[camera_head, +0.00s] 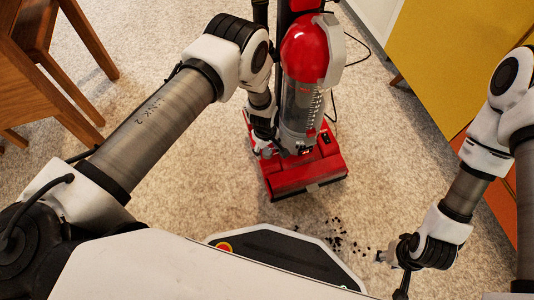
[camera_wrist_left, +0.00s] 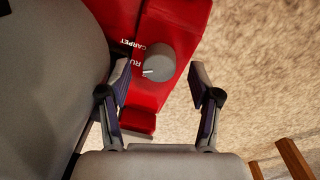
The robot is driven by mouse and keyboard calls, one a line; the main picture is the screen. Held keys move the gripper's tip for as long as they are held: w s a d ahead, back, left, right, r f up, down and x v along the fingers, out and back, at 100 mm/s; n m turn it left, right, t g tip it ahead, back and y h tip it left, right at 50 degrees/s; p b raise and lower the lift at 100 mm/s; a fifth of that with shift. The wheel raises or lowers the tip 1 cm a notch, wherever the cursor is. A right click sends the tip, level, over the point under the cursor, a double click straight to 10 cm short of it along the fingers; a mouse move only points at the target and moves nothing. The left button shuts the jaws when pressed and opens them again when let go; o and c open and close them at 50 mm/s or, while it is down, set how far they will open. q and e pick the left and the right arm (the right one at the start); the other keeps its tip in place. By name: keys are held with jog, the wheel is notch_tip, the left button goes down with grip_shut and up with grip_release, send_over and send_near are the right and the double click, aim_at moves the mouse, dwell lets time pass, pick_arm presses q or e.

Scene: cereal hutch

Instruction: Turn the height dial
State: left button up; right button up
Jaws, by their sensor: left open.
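The height dial (camera_wrist_left: 172,60) is a grey round knob with a white pointer mark, on the red vacuum head (camera_wrist_left: 185,20). White lettering reading "CARPET" and "RU…" stands beside it. In the head view the red upright vacuum (camera_head: 306,50) stands on the carpet, and its red floor head (camera_head: 307,178) lies below the clear bin. My left gripper (camera_head: 270,150) is at the left side of that head; its arm hides part of it. In the left wrist view my left gripper (camera_wrist_left: 160,75) is open, with the dial just beyond and between its fingertips. My right gripper (camera_head: 388,262) hangs at lower right, away from the vacuum.
Dark crumbs (camera_head: 340,238) lie on the carpet in front of the vacuum. A wooden chair (camera_head: 75,75) stands at the left. A yellow panel (camera_head: 450,60) stands at the right. A dark cord (camera_head: 362,48) runs behind the vacuum. Carpet between vacuum and right arm is mostly clear.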

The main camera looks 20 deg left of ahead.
pick_arm(q)
jog(key=shift+f, duration=0.8)
jog(key=shift+r, duration=0.1)
jog(key=c, duration=1.1)
jog(key=shift+c, duration=0.2)
jog(key=shift+m, duration=0.3)
jog(key=m+p, duration=0.2)
jog(key=m, duration=0.1)
jog(key=shift+r, duration=0.1)
jog(key=m+p, duration=0.1)
jog(key=m, duration=0.3)
